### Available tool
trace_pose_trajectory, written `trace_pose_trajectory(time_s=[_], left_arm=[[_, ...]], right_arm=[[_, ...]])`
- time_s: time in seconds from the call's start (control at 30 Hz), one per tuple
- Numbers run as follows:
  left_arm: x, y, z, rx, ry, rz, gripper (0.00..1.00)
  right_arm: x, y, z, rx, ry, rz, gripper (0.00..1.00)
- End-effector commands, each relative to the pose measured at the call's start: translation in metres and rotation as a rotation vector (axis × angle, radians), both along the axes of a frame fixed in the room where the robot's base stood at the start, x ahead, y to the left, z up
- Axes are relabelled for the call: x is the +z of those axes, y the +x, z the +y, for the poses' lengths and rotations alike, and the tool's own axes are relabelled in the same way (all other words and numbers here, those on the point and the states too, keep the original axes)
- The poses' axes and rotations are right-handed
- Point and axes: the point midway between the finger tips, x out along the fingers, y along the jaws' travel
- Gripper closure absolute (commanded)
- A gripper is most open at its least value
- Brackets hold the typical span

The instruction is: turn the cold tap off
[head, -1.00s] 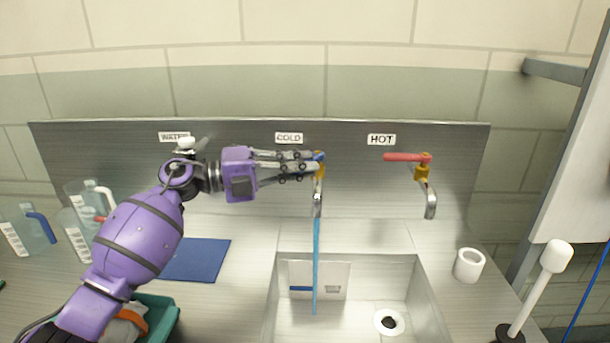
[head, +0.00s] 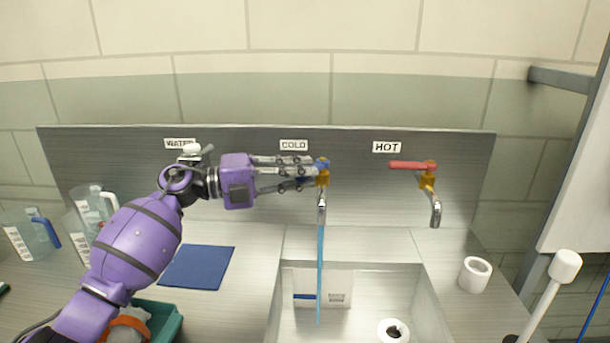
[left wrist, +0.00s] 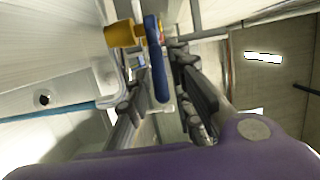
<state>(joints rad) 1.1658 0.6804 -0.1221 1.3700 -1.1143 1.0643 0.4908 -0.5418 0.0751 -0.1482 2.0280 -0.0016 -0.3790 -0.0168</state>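The cold tap (head: 323,180) has a brass body, a blue handle and a grey spout, under the COLD label (head: 294,146). A blue stream of water (head: 320,260) runs from it into the sink. My left gripper (head: 306,172) reaches in from the left with its fingertips at the handle. In the left wrist view, the blue handle (left wrist: 155,62) lies between the two fingers, with gaps showing beside it. The fingers look open around it; contact is unclear. The head view partly hides the handle behind the fingers. My right gripper is not in view.
The hot tap (head: 428,182) with a red lever is to the right. The sink (head: 425,290) is below. A white cup (head: 475,274) stands right of it. A blue mat (head: 198,268), clear jugs (head: 93,203) and a teal bin (head: 165,325) are on the left.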

Motion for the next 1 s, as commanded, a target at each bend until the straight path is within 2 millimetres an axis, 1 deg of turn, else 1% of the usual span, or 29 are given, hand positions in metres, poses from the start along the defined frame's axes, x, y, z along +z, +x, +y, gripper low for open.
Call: trace_pose_trajectory(time_s=[0.03, 0.3, 0.4, 0.5, 0.67, 0.93, 1.0], left_arm=[[-0.001, -0.002, 0.01, 0.004, 0.003, 0.001, 0.8], [-0.001, -0.017, 0.066, 0.004, 0.005, 0.002, 0.8], [-0.001, -0.021, 0.083, 0.004, 0.004, 0.001, 0.8], [-0.001, -0.025, 0.096, 0.003, 0.003, 0.002, 0.8], [0.0, -0.028, 0.106, 0.001, 0.001, 0.001, 0.8], [0.0, -0.028, 0.107, 0.001, 0.001, 0.0, 0.8], [0.001, -0.028, 0.107, 0.001, 0.001, -0.001, 0.89]], right_arm=[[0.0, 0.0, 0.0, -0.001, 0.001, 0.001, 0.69], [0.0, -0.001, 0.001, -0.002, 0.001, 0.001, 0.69], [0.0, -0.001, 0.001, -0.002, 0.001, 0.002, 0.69], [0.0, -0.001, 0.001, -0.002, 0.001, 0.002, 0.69], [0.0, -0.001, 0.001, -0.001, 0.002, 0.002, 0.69], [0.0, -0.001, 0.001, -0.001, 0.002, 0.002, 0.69], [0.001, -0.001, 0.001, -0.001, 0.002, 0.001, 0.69]])
